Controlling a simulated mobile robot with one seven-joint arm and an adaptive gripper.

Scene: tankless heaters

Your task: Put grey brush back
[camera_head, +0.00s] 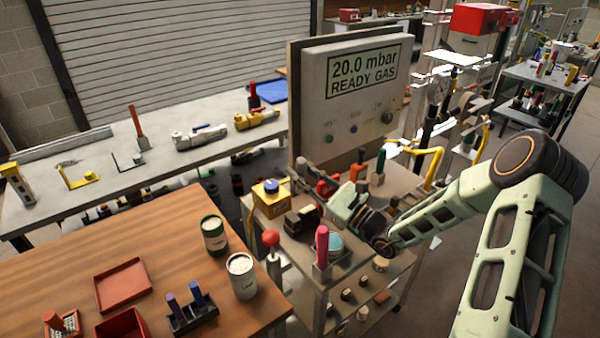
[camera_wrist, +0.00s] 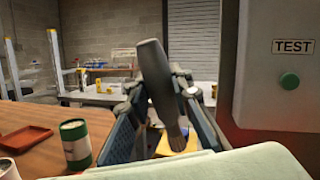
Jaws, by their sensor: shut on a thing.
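My gripper (camera_wrist: 160,88) is shut on the grey brush (camera_wrist: 156,75) in the wrist view. The brush's dark grey handle points up and leans slightly left, and its brownish bristles (camera_wrist: 176,138) point down. In the head view my gripper reaches left over the cart (camera_head: 345,285) in front of the gas panel. The brush is too small and dark to make out surely there. I cannot tell which holder belongs to it.
The gas panel (camera_head: 352,90) stands close behind the cart and at the right of the wrist view. The cart holds a yellow box (camera_head: 270,203), a pink-handled tool (camera_head: 321,245) and a red-knobbed lever (camera_head: 271,240). A wooden table (camera_head: 150,235) with cans and red trays is at left.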

